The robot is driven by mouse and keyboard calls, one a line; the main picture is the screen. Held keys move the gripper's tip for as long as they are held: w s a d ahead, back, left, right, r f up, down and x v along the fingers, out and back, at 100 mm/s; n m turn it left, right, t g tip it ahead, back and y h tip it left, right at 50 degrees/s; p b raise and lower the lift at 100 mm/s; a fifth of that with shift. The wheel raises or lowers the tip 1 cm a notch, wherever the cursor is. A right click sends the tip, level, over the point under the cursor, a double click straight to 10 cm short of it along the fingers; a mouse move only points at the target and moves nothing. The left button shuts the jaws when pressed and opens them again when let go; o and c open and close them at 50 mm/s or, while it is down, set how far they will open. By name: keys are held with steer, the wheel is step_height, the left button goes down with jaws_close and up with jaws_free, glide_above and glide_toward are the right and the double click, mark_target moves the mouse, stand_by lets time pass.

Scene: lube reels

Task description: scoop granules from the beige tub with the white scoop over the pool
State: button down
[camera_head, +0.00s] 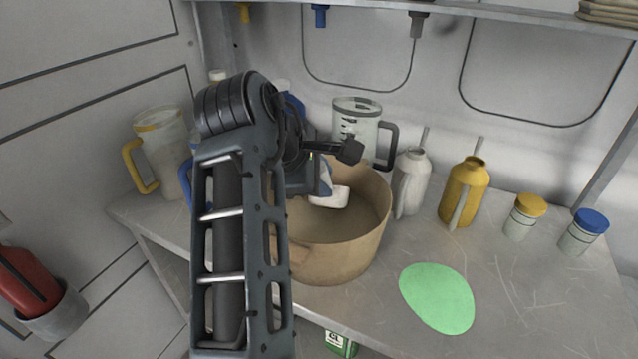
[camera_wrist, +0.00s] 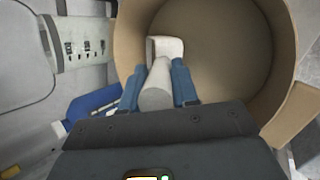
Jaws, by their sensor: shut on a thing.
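The beige tub (camera_head: 345,252) stands on the metal worktop, partly hidden behind my arm in the head view. Its wall and floor fill much of the wrist view (camera_wrist: 272,110). My gripper (camera_wrist: 156,88) is shut on the handle of the white scoop (camera_wrist: 164,48), with blue fingers on both sides. The scoop (camera_head: 331,197) is inside the tub's opening, near the wall. I cannot tell whether it touches the tub or holds granules; separate granules are too fine to make out. The pool is a flat light green patch (camera_head: 437,298) on the worktop, right of the tub.
A clear pitcher with a dark handle (camera_head: 357,118) stands behind the tub. A white bottle (camera_head: 411,180), a yellow bottle (camera_head: 464,192), a yellow-lidded jar (camera_head: 524,216) and a blue-lidded jar (camera_head: 584,231) stand to the right. A yellow-handled pitcher (camera_head: 161,148) stands left. The worktop around the patch is clear.

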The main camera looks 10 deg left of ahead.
steer(key=shift+r+p, duration=1.9)
steer(key=shift+r, duration=0.5)
steer(key=shift+s+t, duration=0.35)
steer(key=shift+t, duration=0.05)
steer(key=s+a+r+m+t+h, duration=0.1)
steer(key=s+r+t, duration=0.4)
steer(key=r, duration=0.3)
steer(key=shift+h, duration=0.3)
steer(key=shift+s+r, duration=0.1)
